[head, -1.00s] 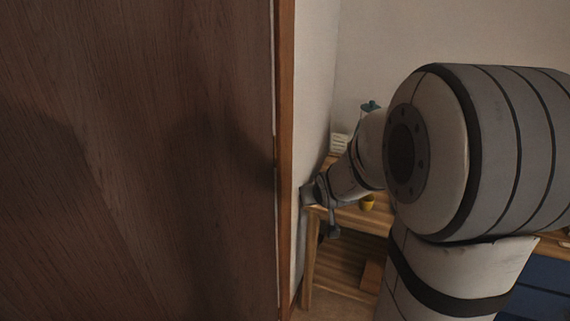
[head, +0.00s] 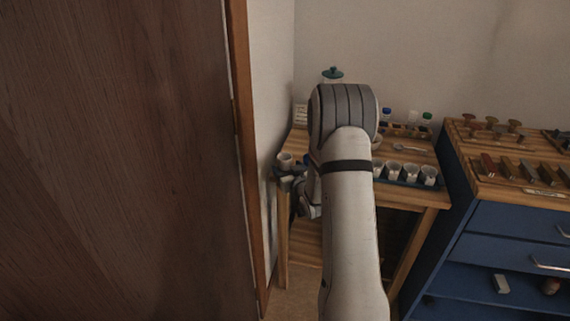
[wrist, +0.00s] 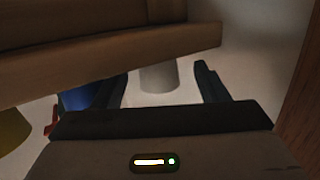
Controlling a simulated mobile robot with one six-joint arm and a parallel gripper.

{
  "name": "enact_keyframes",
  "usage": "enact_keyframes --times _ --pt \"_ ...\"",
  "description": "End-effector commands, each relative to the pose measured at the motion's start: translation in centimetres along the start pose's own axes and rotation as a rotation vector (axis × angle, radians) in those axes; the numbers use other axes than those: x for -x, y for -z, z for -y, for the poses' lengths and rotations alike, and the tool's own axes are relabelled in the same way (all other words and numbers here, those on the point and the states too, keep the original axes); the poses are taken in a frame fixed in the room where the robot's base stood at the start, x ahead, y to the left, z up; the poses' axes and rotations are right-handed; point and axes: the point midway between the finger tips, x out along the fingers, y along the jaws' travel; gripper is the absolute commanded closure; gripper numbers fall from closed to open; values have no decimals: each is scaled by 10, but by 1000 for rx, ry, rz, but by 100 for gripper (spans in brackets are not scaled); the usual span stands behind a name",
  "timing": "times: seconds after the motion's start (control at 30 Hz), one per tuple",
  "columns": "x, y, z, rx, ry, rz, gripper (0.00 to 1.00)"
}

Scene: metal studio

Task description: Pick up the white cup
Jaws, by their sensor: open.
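The white cup (head: 284,159) stands at the left front corner of the wooden table (head: 424,191) in the head view. In the wrist view the white cup (wrist: 158,78) shows between the two dark fingers, with a wooden edge covering part of it. My gripper (wrist: 162,73) is open, one finger on each side of the cup. In the head view my gripper (head: 288,173) is small and dark beside the cup, partly hidden by my arm. I cannot tell whether the fingers touch the cup.
A wooden panel (head: 115,160) fills the left, close to the table. Several white cups stand in a blue tray (head: 441,184) on the right. A blue cup (wrist: 82,97) and a yellow thing (wrist: 12,130) are left of the fingers. A blue drawer cabinet (head: 500,222) stands right.

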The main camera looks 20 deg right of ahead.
Motion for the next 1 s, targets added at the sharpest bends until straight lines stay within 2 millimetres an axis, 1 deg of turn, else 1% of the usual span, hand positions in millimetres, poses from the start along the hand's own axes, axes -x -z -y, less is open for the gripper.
enact_keyframes --times 0.1,0.2,0.27,0.37,0.57,1.0 --pt "-19 -2 -2 0 1 1 33" --pt "-33 -2 -2 0 1 1 33" --pt "-38 -2 -2 0 1 0 33" --pt "-42 -2 -2 0 1 0 33" --pt "-42 -2 -2 0 1 1 34" --pt "-42 -2 -1 0 1 1 70"
